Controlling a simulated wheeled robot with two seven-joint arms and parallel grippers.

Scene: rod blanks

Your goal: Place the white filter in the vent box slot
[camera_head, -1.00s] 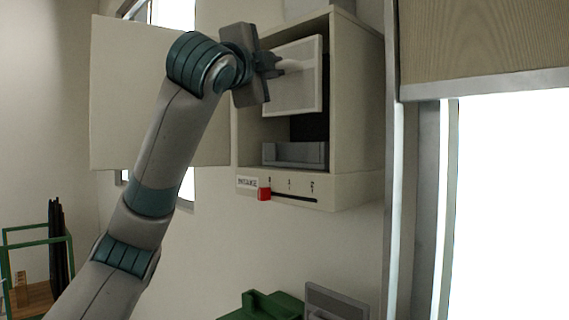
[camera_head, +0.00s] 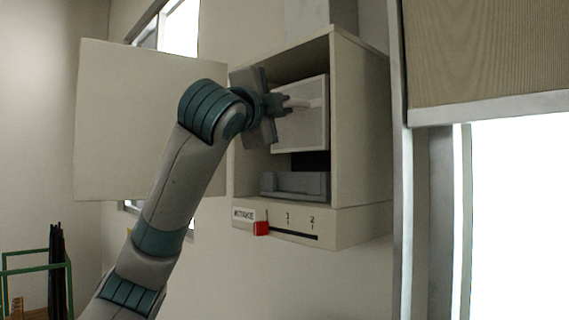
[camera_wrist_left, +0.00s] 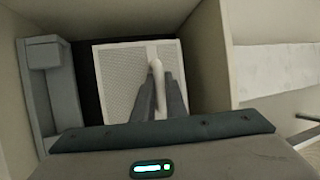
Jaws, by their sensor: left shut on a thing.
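The white filter (camera_head: 301,128) is a flat mesh panel with a pale handle (camera_head: 304,103). My left gripper (camera_head: 286,104) is shut on the handle and holds the filter upright inside the open vent box (camera_head: 359,125). The grey slot (camera_head: 294,185) is at the bottom of the box, and the filter's lower edge is above it. In the left wrist view the filter (camera_wrist_left: 115,85) is between the fingers, with the grey slot (camera_wrist_left: 50,90) to its left and a dark gap between them. My right gripper is not in view.
The vent box door (camera_head: 130,120) stands open on the left. A red slider (camera_head: 261,228) sits at the left end of a marked track below the box. A window lies to the right, and a green frame (camera_head: 35,262) stands at lower left.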

